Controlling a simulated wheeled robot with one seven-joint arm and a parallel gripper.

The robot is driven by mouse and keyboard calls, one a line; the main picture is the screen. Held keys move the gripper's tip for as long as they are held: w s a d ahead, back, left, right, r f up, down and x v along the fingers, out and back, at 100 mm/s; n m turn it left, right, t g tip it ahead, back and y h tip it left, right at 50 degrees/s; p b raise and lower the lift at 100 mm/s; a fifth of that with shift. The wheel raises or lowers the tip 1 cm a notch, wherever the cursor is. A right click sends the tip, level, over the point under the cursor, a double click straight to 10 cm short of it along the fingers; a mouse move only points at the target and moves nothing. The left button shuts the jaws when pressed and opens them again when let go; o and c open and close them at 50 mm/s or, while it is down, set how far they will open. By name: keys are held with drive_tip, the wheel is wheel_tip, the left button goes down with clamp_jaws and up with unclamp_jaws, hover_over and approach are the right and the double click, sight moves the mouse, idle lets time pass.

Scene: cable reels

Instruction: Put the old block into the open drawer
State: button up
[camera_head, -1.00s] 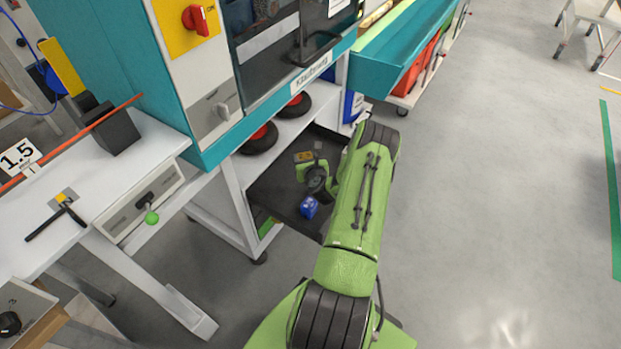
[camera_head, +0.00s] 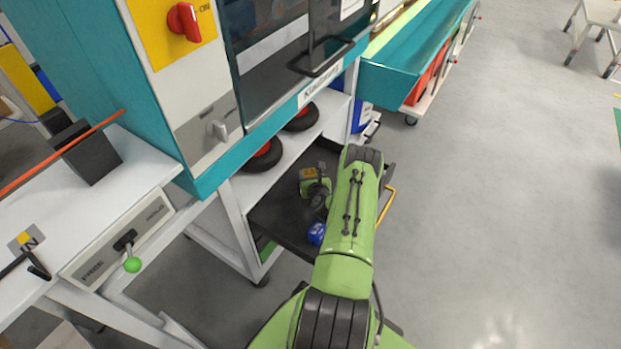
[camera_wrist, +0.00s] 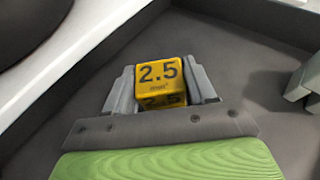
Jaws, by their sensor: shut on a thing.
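A yellow block (camera_wrist: 160,74) marked 2.5 sits between the two grey fingers of my gripper (camera_wrist: 160,88) in the wrist view. The gripper is shut on it. The open drawer (camera_head: 283,222) is a dark grey tray under the machine, and its dark floor (camera_wrist: 255,85) surrounds the block in the wrist view. In the head view my gripper (camera_head: 317,188) is over the drawer, with the block (camera_head: 308,173) just showing. I cannot tell whether the block touches the drawer floor. My arm hides the drawer's right part.
A blue object (camera_head: 317,234) lies in the drawer near its front edge. Black and red reels (camera_head: 263,155) stand on the white shelf above. A yellow handle (camera_head: 386,205) shows at the drawer's right side. A grey piece (camera_wrist: 300,85) is at right in the wrist view.

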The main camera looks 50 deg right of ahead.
drive_tip(key=o, duration=1.1)
drive_tip(key=shift+s+a+r, duration=0.2)
drive_tip(key=p+v, duration=0.6)
drive_tip(key=v, duration=0.4)
drive_tip(key=shift+s, duration=0.3)
drive_tip(key=shift+s+a+r+p, duration=0.25)
drive_tip(key=shift+a+r+p, duration=0.15)
drive_tip(key=shift+p, duration=0.35)
